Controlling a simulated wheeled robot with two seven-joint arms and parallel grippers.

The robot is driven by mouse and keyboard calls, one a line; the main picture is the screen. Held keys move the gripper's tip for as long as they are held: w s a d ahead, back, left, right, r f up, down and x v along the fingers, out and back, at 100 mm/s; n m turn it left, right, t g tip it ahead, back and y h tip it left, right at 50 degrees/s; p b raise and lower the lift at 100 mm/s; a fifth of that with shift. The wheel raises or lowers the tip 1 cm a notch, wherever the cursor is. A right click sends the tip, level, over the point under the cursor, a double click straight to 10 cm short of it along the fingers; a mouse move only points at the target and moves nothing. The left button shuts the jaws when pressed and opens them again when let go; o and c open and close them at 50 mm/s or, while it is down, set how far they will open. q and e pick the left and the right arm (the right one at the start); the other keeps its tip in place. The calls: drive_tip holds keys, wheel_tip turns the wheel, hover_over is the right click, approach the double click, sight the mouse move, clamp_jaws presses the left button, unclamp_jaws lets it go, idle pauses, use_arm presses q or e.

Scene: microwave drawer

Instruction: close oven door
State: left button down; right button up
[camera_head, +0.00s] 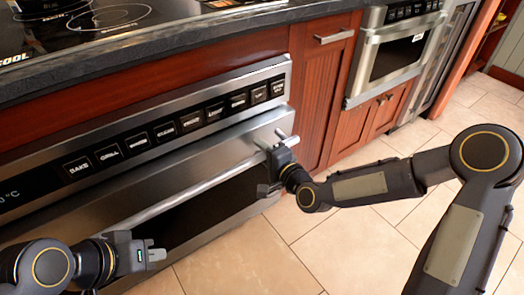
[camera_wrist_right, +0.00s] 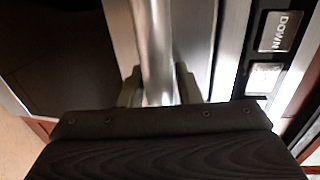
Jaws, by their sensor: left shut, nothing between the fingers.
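The oven door (camera_head: 225,150) is a silver panel with a dark window (camera_head: 195,215) below the control strip. I cannot tell whether it stands slightly ajar. Its long round handle (camera_head: 190,190) runs along the front and also shows in the right wrist view (camera_wrist_right: 155,45). My right gripper (camera_head: 268,172) is at the right end of the handle. Its fingers (camera_wrist_right: 158,88) lie on either side of the bar, close to it; whether they press on it is not clear. My left gripper (camera_head: 157,255) is shut and empty, in front of the door's lower left part, apart from the handle.
A control strip (camera_head: 165,130) with several labelled buttons is above the door. A dark countertop (camera_head: 170,50) with a cooktop (camera_head: 85,20) is above that. Red wooden cabinets (camera_head: 322,85) and a second built-in appliance (camera_head: 395,55) stand to the right. The tiled floor (camera_head: 235,260) in front is clear.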

clamp_jaws()
drive_tip(key=w+a+p, duration=0.1)
drive_tip(key=w+a+r+p, duration=0.1)
drive_tip(key=shift+w+g+h, duration=0.3)
drive_tip(key=shift+w+g, duration=0.1)
drive_tip(key=shift+o, duration=1.7)
unclamp_jaws()
drive_tip(key=shift+w, duration=0.1)
drive_tip(key=shift+a+r, duration=0.1)
drive_tip(key=shift+r, duration=0.05)
drive_tip(key=f+p+v, duration=0.1)
drive_tip(key=v, duration=0.7)
drive_tip(key=shift+p, duration=0.35)
